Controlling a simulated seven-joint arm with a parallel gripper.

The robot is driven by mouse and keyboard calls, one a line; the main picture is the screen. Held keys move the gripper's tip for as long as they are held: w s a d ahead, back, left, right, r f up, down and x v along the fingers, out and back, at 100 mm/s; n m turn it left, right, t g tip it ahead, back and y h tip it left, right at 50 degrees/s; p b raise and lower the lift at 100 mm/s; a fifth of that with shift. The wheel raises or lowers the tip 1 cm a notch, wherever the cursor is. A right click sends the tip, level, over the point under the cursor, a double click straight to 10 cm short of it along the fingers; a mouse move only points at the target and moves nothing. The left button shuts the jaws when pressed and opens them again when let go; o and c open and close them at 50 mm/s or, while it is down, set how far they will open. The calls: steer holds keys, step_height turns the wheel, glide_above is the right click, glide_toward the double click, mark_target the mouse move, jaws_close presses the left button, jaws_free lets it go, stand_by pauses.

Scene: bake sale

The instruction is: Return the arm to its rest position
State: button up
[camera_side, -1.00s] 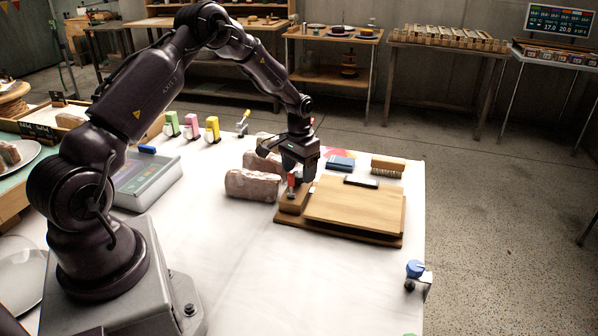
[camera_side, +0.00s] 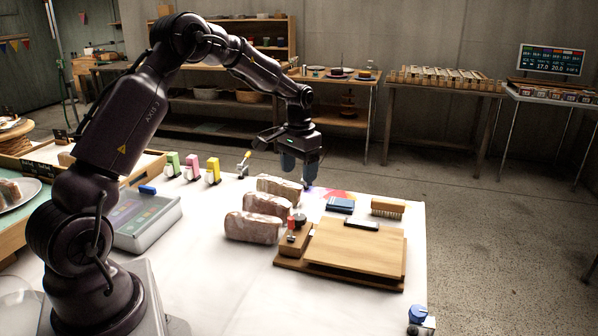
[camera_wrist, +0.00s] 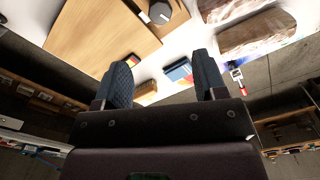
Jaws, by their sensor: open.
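My gripper (camera_side: 297,172) is raised above the far part of the white table, behind the wrapped loaves. In the wrist view my gripper (camera_wrist: 158,85) shows two dark padded fingers set well apart, with nothing held between them. Both fingers point toward the table and are clear of its objects. My arm bends up from its base at the left and reaches over to the gripper.
Several wrapped loaves (camera_side: 252,227) lie left of a wooden board (camera_side: 355,246). A blue block (camera_side: 340,205) and a brush (camera_side: 387,207) lie behind the board. The front table is mostly clear.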

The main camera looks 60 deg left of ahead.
steer(key=shift+f, duration=0.1)
steer(key=s+d+r+m+t, duration=0.1)
steer(key=s+d+r+t, duration=0.1)
steer(key=s+d+r, duration=0.6)
steer(key=s+d+r+m+t, duration=0.2)
steer(key=s+d+r, duration=0.6)
steer(key=s+d, duration=0.6)
steer(key=shift+s+r+t, duration=0.2)
steer(key=shift+s+t, duration=0.6)
steer(key=shift+s, duration=0.05)
